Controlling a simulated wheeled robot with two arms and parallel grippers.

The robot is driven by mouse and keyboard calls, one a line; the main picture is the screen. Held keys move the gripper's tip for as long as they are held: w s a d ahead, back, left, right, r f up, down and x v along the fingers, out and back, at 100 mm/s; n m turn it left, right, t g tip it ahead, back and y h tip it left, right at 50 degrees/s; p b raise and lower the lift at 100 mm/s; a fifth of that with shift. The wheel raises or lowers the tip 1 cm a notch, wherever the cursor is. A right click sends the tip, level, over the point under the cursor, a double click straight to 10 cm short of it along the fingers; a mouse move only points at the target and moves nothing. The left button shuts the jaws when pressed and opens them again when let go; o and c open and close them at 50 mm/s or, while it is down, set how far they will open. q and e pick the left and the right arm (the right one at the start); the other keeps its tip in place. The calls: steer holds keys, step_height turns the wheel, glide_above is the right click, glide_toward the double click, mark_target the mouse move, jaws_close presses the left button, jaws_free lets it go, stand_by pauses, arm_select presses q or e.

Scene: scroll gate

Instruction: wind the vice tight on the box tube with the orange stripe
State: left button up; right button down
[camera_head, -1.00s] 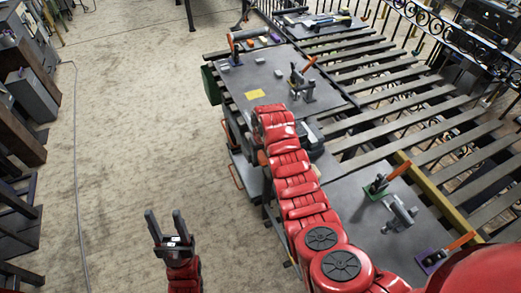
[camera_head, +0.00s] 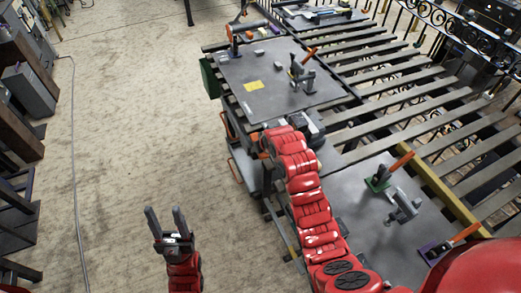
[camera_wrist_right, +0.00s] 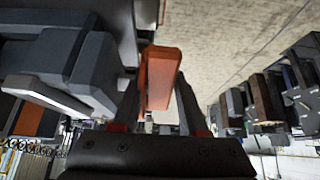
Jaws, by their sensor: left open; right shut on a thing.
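The vice (camera_head: 306,127) is a dark grey block at the near edge of the workbench, partly hidden behind my red right arm. In the right wrist view its grey-blue body (camera_wrist_right: 65,65) fills the upper left. My right gripper (camera_wrist_right: 160,95) is shut on an orange handle (camera_wrist_right: 160,72) beside the vice; in the head view my arm mostly hides this grip. An orange-brown patch (camera_wrist_right: 35,119) shows at the left of the wrist view; I cannot tell whether it is the box tube's stripe. My left gripper (camera_head: 168,222) is open and empty above the floor.
A grey plate (camera_head: 275,75) bears a yellow note (camera_head: 252,86) and an orange-handled clamp (camera_head: 302,72). Another plate (camera_head: 360,210) with clamps lies right of my arm. Slatted rails run along the right. The floor (camera_head: 130,110) at left is open.

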steer(key=shift+f, duration=0.1)
stand_by(0.4)
steer(key=shift+c, duration=2.2)
jaws_free()
steer(key=p+v, duration=0.3)
steer(key=v, duration=1.4)
steer(key=shift+s+p, duration=0.2)
steer(key=shift+p, duration=0.15)
